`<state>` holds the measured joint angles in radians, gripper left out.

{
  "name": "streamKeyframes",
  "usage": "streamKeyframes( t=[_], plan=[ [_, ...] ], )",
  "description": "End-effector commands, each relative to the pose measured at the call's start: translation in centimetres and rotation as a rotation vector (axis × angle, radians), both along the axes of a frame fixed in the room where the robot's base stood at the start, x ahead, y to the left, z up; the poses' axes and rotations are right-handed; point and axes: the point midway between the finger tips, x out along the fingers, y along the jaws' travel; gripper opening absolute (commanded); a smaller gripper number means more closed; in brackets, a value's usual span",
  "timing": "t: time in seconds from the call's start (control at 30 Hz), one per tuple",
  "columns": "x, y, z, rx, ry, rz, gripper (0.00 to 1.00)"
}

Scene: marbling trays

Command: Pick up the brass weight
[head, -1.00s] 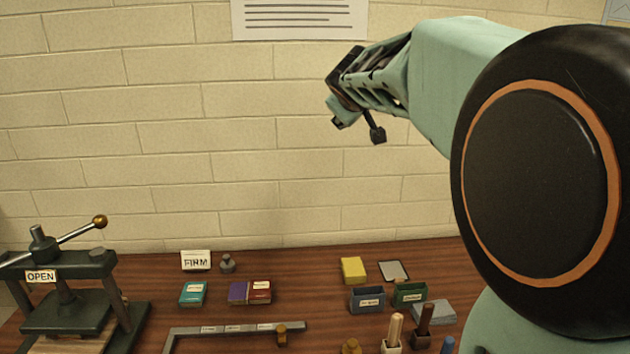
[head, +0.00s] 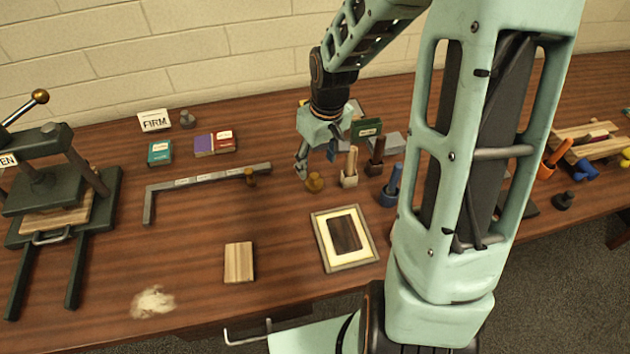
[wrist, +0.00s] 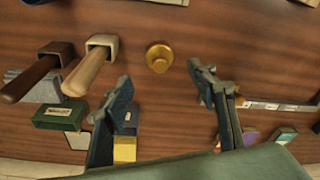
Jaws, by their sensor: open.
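The brass weight (head: 314,183) is a small gold knobbed piece standing upright on the brown wooden table. It also shows in the wrist view (wrist: 159,57), just beyond the fingertips and roughly centred between them. My gripper (wrist: 163,82) is open and empty, with its fingers spread wide. In the head view my gripper (head: 302,166) points down just behind and left of the weight, apart from it. Its far finger is partly hidden there.
A pale-handled tool in a holder (head: 350,168) stands close right of the weight, with a dark-handled one (head: 376,157) beyond. A framed tray (head: 343,238) lies in front. Bare table surrounds the wooden block (head: 239,262).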

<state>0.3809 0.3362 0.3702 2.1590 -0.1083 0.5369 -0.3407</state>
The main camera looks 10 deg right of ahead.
Motion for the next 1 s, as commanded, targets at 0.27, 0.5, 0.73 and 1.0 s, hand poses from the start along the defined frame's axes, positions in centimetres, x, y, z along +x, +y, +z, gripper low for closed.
streamKeyframes(
  t=[0.27, 0.5, 0.73, 1.0],
  plan=[
    [0.4, 0.1, -2.3, -0.001, -0.002, 0.0, 0.53],
    [0.6, 0.4, -4.9, -0.002, 0.001, 0.002, 0.53],
    [1.0, 0.5, -7.1, -0.002, -0.002, 0.001, 0.53],
    [1.1, 0.5, -7.2, -0.002, -0.004, 0.0, 0.53]
  ],
)
